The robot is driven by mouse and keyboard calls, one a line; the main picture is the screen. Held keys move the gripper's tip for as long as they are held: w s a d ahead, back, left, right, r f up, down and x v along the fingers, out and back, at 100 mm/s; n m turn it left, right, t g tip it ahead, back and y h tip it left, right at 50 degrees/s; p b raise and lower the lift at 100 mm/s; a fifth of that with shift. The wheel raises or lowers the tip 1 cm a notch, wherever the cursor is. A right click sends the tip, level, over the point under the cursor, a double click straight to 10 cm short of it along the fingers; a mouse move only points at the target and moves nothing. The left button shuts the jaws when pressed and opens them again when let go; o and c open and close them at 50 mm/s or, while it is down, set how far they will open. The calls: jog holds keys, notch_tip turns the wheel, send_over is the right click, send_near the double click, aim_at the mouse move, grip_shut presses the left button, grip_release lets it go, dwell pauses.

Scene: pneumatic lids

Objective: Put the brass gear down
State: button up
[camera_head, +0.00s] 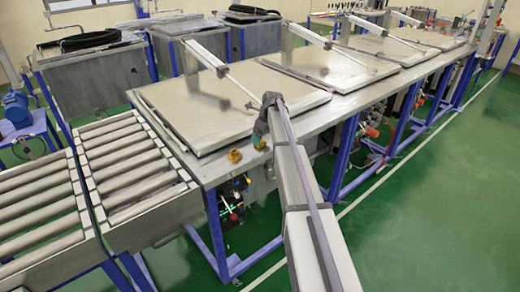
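My gripper (262,130) is at the end of my arm, over the near edge of the steel bench (214,172). It is small and dark here, and its fingers cannot be made out. A small brass-yellow piece (261,145) shows just below it; whether it is held or rests on the bench cannot be told. A second brass-yellow piece (235,156) sits on the bench edge to the left, apart from my gripper. Both are too small to tell which is the brass gear.
A large flat steel lid (215,105) lies behind my gripper, with a pneumatic cylinder (222,68) angled above it. More lids (330,68) continue along the bench to the right. A roller conveyor (130,170) stands at left. The green floor (430,215) at right is clear.

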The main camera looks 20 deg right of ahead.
jog(key=b+x, duration=0.1)
jog(key=x, duration=0.2)
jog(key=shift+f+b, duration=0.25)
jog(key=shift+b, duration=0.1)
jog(key=shift+r, duration=0.3)
jog(key=c, duration=1.3)
jog(key=shift+o, duration=0.2)
jog(key=shift+r+p, duration=0.1)
jog(key=shift+p, duration=0.3)
